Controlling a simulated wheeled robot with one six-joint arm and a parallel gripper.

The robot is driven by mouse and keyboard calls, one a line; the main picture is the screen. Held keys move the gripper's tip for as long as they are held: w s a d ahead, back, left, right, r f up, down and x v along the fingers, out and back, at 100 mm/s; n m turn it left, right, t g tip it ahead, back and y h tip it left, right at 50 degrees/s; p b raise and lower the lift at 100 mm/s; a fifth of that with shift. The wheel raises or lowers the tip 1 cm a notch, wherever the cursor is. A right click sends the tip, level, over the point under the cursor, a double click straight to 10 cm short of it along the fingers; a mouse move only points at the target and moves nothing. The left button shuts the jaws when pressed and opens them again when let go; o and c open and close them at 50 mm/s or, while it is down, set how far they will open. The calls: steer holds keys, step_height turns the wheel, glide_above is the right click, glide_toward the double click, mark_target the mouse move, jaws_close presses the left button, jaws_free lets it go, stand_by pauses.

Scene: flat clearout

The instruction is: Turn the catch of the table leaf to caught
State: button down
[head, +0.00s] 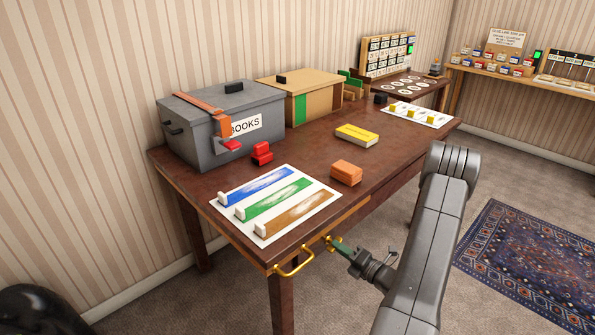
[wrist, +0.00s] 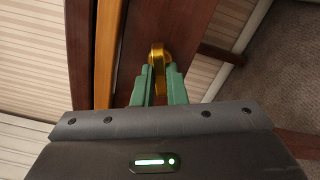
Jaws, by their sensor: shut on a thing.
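The catch (head: 332,241) is a small brass piece at the front edge of the table leaf (head: 330,210), right of a brass bar handle (head: 294,264). My gripper (head: 338,246) reaches it from the front right, with green fingers. In the wrist view the brass catch (wrist: 157,56) stands between the two fingertips (wrist: 159,72), and my gripper is shut on it. The fingers hide part of the catch. I cannot tell from these views whether it stands at caught.
On the table are a grey BOOKS box (head: 222,118) with an orange strap, a tan box (head: 300,95), a sheet with coloured strips (head: 315,198), an orange block (head: 346,173), a red item (head: 261,153) and a yellow box (head: 357,135). A patterned rug (head: 530,255) lies at right.

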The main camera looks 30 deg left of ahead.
stand_by(0.3)
steer(key=m+p, duration=0.3)
steer(key=m, duration=0.1)
steer(key=shift+r, duration=0.1)
steer(key=c, duration=1.3)
jaws_free()
steer(key=shift+d, duration=0.15)
steer(key=v, duration=0.6)
steer(key=shift+s+d, duration=0.15)
steer(key=shift+d, duration=0.2)
